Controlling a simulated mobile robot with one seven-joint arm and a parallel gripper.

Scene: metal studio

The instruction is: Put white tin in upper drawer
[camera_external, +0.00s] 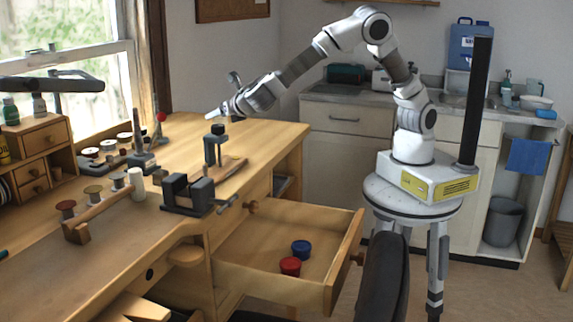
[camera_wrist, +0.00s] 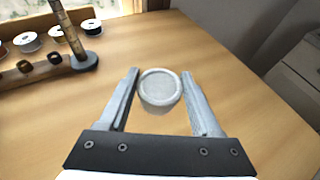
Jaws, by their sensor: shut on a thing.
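My gripper (camera_wrist: 160,76) is shut on the white tin (camera_wrist: 160,90), a small round tin with a pale lid, held between the fingertips. In the external view my gripper (camera_external: 222,110) is over the far part of the wooden workbench, and a small white shape at its tip appears to be the tin. Whether the tin touches the bench top is unclear. The upper drawer (camera_external: 337,290) is pulled open at the front of the bench. A blue tin (camera_external: 301,247) and a red tin (camera_external: 290,266) lie inside it, with bare floor around them.
The workbench (camera_external: 270,135) carries a dark clamp (camera_external: 215,145), a black vise (camera_external: 188,193), a rack of spools (camera_external: 100,205) and a white cylinder (camera_external: 137,184). A dark chair back (camera_external: 386,278) stands by the drawer front. The bench's far right corner is clear.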

